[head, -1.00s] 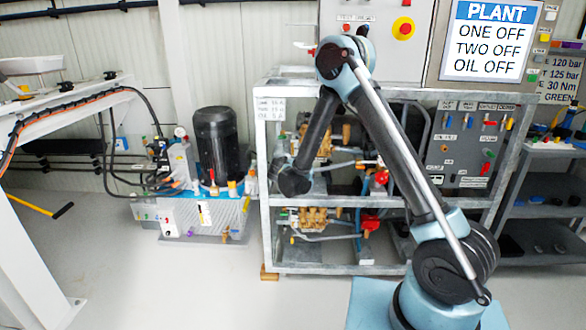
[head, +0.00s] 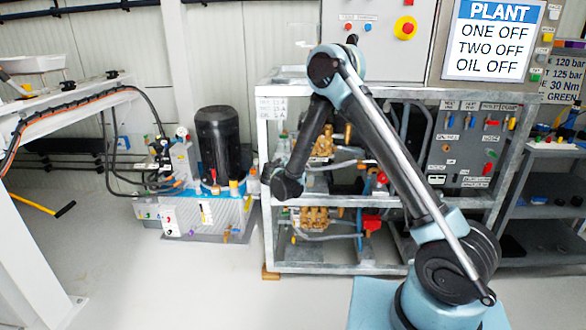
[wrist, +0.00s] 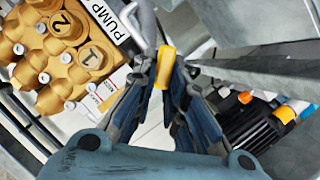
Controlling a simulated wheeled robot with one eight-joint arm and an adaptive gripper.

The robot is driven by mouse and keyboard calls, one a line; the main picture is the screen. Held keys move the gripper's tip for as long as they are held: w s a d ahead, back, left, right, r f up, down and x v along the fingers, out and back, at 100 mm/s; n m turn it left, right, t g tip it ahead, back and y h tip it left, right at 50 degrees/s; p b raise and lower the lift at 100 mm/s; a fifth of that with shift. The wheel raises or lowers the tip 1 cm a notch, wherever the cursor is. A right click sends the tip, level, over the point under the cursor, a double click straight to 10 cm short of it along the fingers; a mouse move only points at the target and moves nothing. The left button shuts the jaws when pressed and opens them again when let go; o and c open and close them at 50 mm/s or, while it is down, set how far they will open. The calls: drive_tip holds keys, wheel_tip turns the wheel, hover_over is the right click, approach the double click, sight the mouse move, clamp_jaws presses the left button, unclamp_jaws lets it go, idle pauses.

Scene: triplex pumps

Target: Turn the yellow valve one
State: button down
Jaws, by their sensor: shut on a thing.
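The yellow valve handle (wrist: 165,66) is a short rounded lever in the upper middle of the wrist view. My gripper (wrist: 168,80) has its two dark fingers closed around the handle, one on each side. The handle's upper end stands clear of the fingertips, and its lower part is hidden between them. In the head view my gripper is not visible, and I cannot make out which fitting there is this handle.
In the wrist view a brass pump (wrist: 62,50) marked 1 and 2 lies left of my gripper, beside a label plate (wrist: 112,85). A grey metal beam (wrist: 258,68) runs close on the right. The steel rack (head: 400,269) surrounds the pumps.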

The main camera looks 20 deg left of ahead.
drive_tip(key=c, duration=1.6)
unclamp_jaws()
drive_tip(key=shift+s, duration=0.25)
drive_tip(key=v, duration=1.1)
drive_tip(key=shift+s, duration=0.2)
drive_tip(key=shift+r, duration=0.1)
